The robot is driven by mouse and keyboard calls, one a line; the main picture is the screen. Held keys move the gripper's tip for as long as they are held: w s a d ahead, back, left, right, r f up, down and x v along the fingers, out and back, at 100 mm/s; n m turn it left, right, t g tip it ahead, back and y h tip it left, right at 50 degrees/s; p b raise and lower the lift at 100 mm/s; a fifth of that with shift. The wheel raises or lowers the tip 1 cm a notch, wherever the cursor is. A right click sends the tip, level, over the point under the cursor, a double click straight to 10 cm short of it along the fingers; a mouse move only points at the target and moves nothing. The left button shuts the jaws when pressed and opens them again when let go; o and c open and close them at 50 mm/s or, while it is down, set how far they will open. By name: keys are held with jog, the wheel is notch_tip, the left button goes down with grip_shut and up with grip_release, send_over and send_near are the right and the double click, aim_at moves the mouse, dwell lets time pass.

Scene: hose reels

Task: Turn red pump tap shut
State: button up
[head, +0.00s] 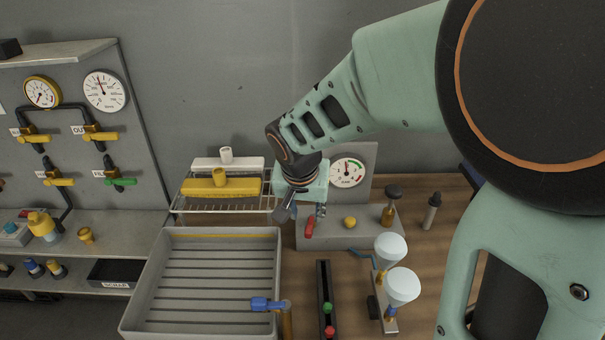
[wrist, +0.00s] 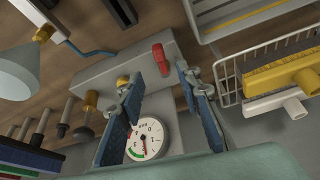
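The red pump tap (head: 309,227) is a small red lever on the front of a grey pump block (head: 345,236). In the wrist view the red tap (wrist: 160,58) shows beyond and roughly between my fingertips. My gripper (head: 302,209) hangs just above and behind the tap in the head view. In the wrist view my gripper (wrist: 158,82) has its blue-padded fingers spread wide with nothing between them. The tap appears apart from both fingers. A pump gauge (head: 347,173) stands behind the block.
A yellow knob (head: 350,222) and an amber bottle-like part (head: 388,214) sit on the block's right. A wire rack (head: 222,203) with yellow and white pieces stands left. A grey ribbed tray (head: 145,290) lies front left. White round-topped parts (head: 390,248) stand front right.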

aim_at(308, 229)
jog(key=x, duration=1)
jog(key=shift+s, duration=0.1)
jog(key=shift+c, duration=0.7)
grip_shut()
